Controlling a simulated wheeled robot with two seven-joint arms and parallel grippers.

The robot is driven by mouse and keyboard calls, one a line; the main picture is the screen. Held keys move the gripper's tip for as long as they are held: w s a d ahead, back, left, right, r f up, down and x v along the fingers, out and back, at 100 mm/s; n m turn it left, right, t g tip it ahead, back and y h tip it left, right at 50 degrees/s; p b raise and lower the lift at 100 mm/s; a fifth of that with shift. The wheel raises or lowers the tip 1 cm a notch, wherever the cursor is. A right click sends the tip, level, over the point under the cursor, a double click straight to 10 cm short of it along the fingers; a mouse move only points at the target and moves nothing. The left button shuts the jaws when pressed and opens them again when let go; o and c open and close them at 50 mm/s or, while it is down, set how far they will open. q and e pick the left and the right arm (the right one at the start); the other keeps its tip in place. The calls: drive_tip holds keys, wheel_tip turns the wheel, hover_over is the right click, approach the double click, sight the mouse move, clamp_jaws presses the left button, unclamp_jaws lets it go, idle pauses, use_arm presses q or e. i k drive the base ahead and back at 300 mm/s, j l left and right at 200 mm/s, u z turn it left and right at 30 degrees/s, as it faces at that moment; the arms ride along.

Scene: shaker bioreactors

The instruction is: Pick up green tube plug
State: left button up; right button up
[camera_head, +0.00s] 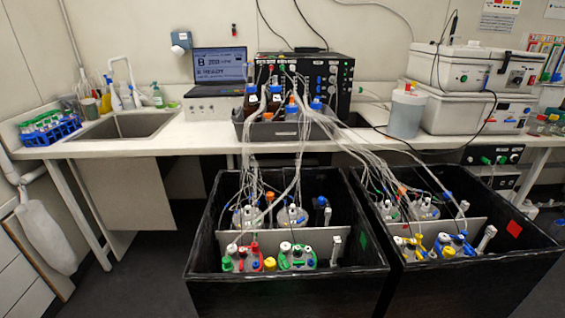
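Neither of my grippers is in view. A small green piece (227,264) shows on the front-left bioreactor lid in the left black box, beside a red ring; I cannot tell whether it is the tube plug. The lid to its right (297,257) carries green parts around its edge, too small to tell apart. The left black box (290,291) stands on the floor in front of the bench. No plug is clearly seen loose.
The right black box (480,273) adjoins the left one and holds more bioreactors. Many thin tubes (245,165) run down from the bench (150,142). A blue rack (50,131) and a sink (125,125) are at left. White cases (470,113) stand at right.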

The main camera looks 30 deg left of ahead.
sight(227, 266)
drive_tip(key=j+u, duration=0.15)
drive_tip(key=u, duration=0.25)
drive_tip(key=j+u, duration=0.15)
drive_tip(key=u, duration=0.25)
drive_tip(key=j+u, duration=0.15)
drive_tip(key=u, duration=0.25)
